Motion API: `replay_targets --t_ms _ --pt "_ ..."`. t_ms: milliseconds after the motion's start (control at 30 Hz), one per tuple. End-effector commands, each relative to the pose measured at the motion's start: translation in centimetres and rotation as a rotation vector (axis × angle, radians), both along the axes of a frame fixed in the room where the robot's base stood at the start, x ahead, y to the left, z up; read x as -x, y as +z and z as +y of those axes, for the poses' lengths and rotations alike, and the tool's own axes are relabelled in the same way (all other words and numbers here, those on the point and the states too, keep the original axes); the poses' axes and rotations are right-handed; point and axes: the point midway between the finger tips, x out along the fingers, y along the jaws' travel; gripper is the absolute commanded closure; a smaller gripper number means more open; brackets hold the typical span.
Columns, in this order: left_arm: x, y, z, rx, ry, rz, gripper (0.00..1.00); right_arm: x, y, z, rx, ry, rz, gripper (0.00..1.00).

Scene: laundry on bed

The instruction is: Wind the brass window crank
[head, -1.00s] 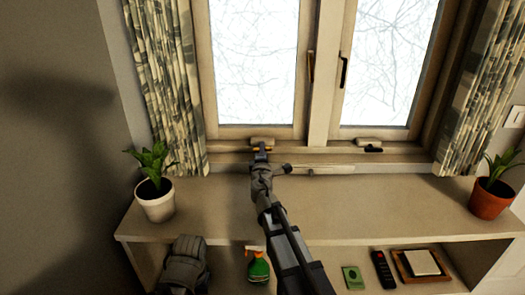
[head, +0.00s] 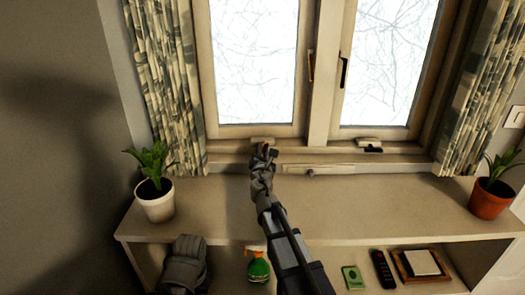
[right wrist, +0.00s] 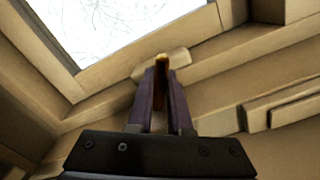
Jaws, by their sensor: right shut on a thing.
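A brass crank (right wrist: 162,60) shows as a small golden end between the fingertips in the right wrist view. Its pale housing (head: 262,140) sits on the sill below the left window pane; the housing also shows in the right wrist view (right wrist: 178,62). My right gripper (head: 266,149) is at the crank, and its two dark fingers (right wrist: 162,72) are shut on it. The gripper hides most of the crank in the head view. My left gripper's fingers are not in view.
A black crank (head: 373,150) sits under the right pane. A pale strip with a small knob (head: 310,172) runs along the sill. Potted plants stand at the left (head: 156,204) and right (head: 490,198) shelf ends. A spray bottle (head: 258,267) and remote (head: 382,268) are below.

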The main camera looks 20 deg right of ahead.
Motion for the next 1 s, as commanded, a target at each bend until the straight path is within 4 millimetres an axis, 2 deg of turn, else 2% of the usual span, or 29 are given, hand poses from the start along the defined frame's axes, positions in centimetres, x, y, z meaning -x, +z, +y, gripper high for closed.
replay_targets --t_ms 1000 --pt "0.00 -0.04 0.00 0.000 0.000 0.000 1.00 0.09 -0.04 0.03 0.926 0.000 0.266 1.00"
